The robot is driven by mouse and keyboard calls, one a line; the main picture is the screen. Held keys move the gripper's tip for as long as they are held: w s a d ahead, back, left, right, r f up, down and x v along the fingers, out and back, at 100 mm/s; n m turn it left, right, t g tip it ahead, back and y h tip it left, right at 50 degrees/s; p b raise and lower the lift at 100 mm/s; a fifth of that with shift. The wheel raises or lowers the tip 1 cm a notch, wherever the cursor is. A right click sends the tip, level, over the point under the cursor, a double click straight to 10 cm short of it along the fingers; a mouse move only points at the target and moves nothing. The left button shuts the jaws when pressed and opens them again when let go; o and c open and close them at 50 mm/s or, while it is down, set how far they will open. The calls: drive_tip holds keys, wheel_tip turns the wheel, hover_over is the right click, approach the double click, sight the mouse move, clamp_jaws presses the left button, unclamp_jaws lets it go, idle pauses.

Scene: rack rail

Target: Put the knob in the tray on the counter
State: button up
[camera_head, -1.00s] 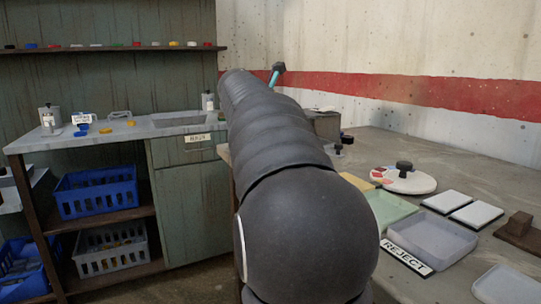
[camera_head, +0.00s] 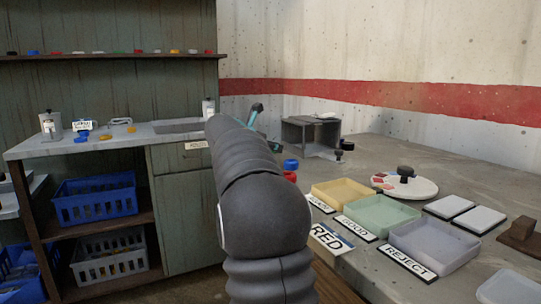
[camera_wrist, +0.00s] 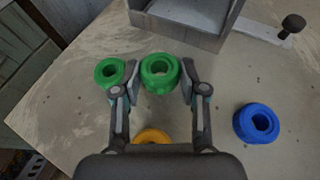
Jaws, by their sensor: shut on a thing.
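In the wrist view my gripper (camera_wrist: 160,88) is shut on a green knob (camera_wrist: 159,73), a ring-like piece with a dark hole, held between its two fingertips. In the head view my arm hides the knob and most of the gripper. On the counter (camera_head: 395,150) at the right, a yellow tray (camera_head: 341,203), a green tray (camera_head: 381,225) and a grey tray (camera_head: 434,257) stand in a row. Signs reading GOOD, RED and REJECT lie along their front. The trays are not in the wrist view.
A second green knob (camera_wrist: 109,72) lies just left of my gripper, a blue knob (camera_wrist: 256,123) to its right, and a yellow one (camera_wrist: 152,137) below, partly hidden. A grey open box (camera_wrist: 185,22) stands close ahead. A red knob (camera_head: 290,176) shows beside my arm.

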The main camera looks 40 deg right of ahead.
drive_tip(key=shift+f, duration=0.85)
drive_tip(key=shift+f, duration=0.25)
drive_tip(key=o, duration=0.9)
drive_tip(key=shift+f, duration=0.1)
